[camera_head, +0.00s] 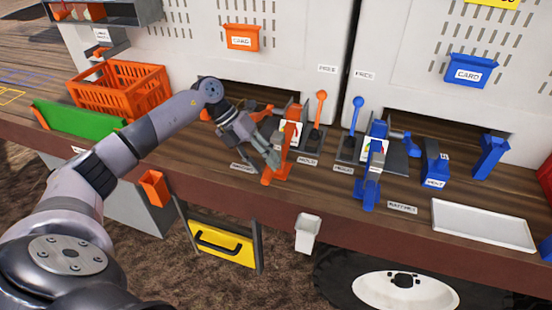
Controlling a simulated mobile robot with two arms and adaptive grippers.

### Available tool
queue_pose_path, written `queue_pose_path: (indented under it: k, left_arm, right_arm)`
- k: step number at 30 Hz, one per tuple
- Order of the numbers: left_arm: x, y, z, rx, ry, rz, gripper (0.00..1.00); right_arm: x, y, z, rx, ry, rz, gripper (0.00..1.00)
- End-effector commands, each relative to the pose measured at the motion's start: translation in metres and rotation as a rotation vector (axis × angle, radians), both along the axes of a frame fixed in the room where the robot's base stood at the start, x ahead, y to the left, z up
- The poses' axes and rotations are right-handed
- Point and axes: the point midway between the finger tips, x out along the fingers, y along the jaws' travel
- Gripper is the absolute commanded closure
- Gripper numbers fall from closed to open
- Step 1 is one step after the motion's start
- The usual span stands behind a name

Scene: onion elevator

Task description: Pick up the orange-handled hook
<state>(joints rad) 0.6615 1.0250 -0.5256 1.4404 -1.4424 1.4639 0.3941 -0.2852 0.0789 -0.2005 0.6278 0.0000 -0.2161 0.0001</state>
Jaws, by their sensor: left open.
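No hook shape shows clearly, so I cannot tell which orange part is the orange-handled hook. An orange device with a dial (291,131) stands on the bench, with an orange crank-like handle (262,112) at its upper left. An orange lower part (279,165) stands at its front. My left gripper (270,158) is open, pointing down and right just left of this lower part. I cannot tell whether they touch. The gripper and wrist hide some of the bench behind them. My right gripper is not in view.
A white tray (483,224) lies at the right.

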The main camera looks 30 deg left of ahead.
Motion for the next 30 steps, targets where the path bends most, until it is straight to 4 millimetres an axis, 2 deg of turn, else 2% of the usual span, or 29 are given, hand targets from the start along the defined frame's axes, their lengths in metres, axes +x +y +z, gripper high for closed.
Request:
queue_pose_path:
  k: [1, 2, 7, 15, 30]
  left_arm:
    - [0.000, -0.006, -0.001, -0.003, 0.006, -0.001, 0.56]
    - [0.001, -0.009, -0.004, -0.004, 0.005, -0.001, 0.56]
    - [0.004, -0.019, -0.023, -0.001, 0.001, -0.001, 0.56]
    - [0.005, -0.019, -0.027, 0.000, 0.000, 0.000, 0.57]
    - [0.005, -0.019, -0.026, 0.000, 0.000, 0.000, 0.90]
  right_arm:
    - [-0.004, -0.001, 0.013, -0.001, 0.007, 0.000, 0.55]
    - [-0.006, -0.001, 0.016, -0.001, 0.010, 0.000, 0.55]
    - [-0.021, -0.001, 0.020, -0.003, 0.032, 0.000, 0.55]
    - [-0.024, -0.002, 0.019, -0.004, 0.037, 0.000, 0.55]
    - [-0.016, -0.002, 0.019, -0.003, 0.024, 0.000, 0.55]
